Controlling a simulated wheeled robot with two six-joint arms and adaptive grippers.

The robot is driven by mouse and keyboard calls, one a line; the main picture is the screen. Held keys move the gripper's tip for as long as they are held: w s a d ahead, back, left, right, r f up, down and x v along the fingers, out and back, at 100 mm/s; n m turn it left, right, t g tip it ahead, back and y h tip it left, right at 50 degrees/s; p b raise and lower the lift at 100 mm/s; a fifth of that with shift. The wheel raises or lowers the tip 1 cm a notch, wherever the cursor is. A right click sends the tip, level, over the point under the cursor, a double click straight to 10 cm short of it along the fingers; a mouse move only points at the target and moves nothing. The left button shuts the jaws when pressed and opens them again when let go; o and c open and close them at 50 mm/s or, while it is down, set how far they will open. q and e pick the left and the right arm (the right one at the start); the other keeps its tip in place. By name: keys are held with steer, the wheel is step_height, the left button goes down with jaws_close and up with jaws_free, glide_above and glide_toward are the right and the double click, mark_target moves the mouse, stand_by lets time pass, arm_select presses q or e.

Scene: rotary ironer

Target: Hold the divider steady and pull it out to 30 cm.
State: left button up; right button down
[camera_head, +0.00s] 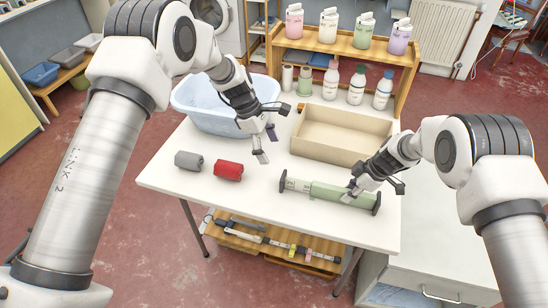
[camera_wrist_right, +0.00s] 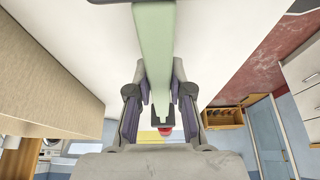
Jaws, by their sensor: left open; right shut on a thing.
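The divider (camera_head: 325,190) is a pale green bar with a whitish narrower section at its left and dark end caps. It lies across the right front of the white table (camera_head: 225,205), and its green part also fills the upper middle of the right wrist view (camera_wrist_right: 153,40). My right gripper (camera_head: 353,188) is shut on the green part near its right end, with a finger on each side in the right wrist view. My left gripper (camera_head: 266,145) is open and empty, above the table, left of and behind the divider's left end.
A wooden open box (camera_head: 335,149) stands behind the divider. A grey roll (camera_head: 188,160) and a red roll (camera_head: 228,170) lie to the left. A pale blue basin (camera_head: 195,117) is at back left, and bottles (camera_head: 356,86) stand at the back. The table's front left is clear.

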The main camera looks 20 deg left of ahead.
steer(key=c, duration=1)
jaws_free()
